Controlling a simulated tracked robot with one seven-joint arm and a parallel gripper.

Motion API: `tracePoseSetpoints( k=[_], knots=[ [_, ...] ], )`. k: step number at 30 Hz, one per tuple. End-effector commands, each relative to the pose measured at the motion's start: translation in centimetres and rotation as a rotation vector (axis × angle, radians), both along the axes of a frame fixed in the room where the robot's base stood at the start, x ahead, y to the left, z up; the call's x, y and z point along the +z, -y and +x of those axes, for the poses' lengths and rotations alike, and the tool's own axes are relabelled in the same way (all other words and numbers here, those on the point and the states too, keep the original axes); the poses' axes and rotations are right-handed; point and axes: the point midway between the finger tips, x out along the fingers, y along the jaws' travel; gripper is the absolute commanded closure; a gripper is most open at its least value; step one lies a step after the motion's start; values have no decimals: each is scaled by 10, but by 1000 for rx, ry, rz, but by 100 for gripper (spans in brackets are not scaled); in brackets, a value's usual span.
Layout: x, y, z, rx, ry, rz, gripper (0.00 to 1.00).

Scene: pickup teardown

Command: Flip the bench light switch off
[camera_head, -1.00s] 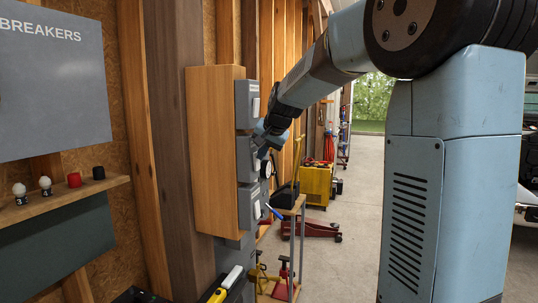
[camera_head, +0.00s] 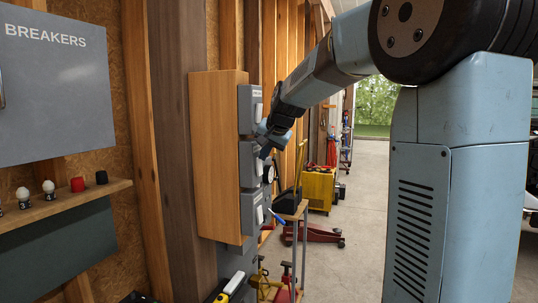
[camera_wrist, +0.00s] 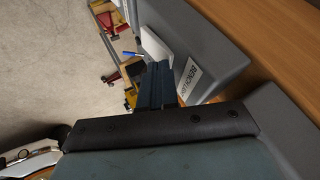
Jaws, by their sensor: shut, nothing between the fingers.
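The grey bench light switch box shows in the wrist view (camera_wrist: 210,50), with its partly covered label beside my fingers. A white switch paddle (camera_wrist: 156,44) stands out from it just beyond my fingertips; I cannot tell whether they touch. In the head view three grey switch boxes are stacked on a wooden panel, and my gripper (camera_head: 264,152) is at the front of the middle box (camera_head: 247,165), partly hiding its white paddle. My gripper, also in the wrist view (camera_wrist: 160,68), is shut and empty.
Other grey boxes are mounted above (camera_head: 245,108) and below (camera_head: 248,212) on the wooden panel (camera_head: 217,150). A metal-legged stand (camera_head: 303,240) with a blue-handled tool is close below. A yellow cart (camera_head: 318,188) and red jack (camera_head: 318,233) are farther back. The concrete floor to the right is open.

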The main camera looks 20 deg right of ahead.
Motion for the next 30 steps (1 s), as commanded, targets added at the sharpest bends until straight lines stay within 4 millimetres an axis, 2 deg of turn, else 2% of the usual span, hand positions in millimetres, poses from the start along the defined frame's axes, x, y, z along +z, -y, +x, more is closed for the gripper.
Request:
tracePoseSetpoints(
  k=[5, 10, 21, 30],
  knots=[
    [1, 8, -5, 0, 0, 0, 100],
    [4, 26, -17, 5, 0, 2, 100],
    [67, 25, -51, 11, 3, 1, 100],
    [90, 25, -65, 11, 0, 0, 100]
  ],
)
